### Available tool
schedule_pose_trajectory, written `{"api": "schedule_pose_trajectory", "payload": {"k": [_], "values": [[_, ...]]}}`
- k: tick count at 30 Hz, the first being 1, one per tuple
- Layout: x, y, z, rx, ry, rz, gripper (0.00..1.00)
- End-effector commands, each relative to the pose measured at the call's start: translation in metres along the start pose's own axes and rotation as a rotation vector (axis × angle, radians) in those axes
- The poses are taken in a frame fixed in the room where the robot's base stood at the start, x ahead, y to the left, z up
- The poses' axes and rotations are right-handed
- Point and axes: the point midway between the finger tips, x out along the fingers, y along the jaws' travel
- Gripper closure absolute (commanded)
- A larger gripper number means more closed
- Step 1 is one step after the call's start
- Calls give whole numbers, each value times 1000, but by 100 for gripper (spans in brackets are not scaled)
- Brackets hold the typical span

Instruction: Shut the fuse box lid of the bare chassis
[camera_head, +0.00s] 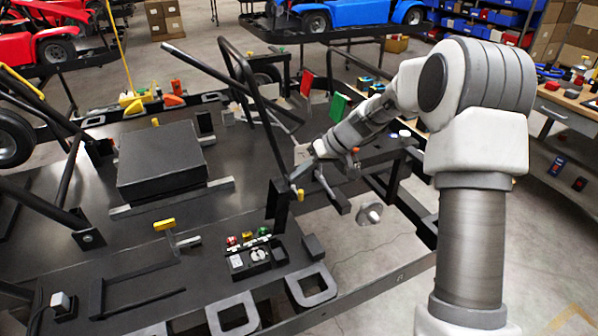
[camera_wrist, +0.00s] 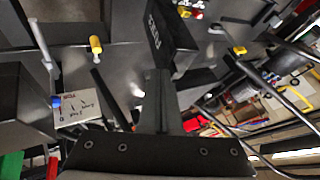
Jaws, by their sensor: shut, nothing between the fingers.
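The fuse box (camera_head: 252,260) sits on the dark chassis plate (camera_head: 60,255) at lower centre in the head view, with small red, yellow and green parts along its back edge. A dark panel (camera_wrist: 168,36) lettered like FUSES, apparently the lid, stands raised in the wrist view. In the head view a dark upright piece (camera_head: 278,202) behind the fuse box looks like it, nearly edge-on. My gripper (camera_wrist: 158,76) is shut and empty, its fingertips just in front of the panel's lower end. I cannot tell whether they touch. The head view shows my gripper (camera_head: 303,172) right of the upright piece.
A tall black bar frame (camera_head: 258,110) rises behind the upright piece. A white card (camera_wrist: 77,106) is left of my fingers. Open floor (camera_head: 370,275) lies at right.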

Motion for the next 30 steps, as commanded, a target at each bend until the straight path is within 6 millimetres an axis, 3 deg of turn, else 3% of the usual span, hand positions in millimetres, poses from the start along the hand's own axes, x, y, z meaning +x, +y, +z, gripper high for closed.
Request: {"api": "schedule_pose_trajectory", "payload": {"k": [16,30], "values": [[1,-5,-1,-10,-6,19,100],[15,-53,-7,-112,-61,227,100]]}}
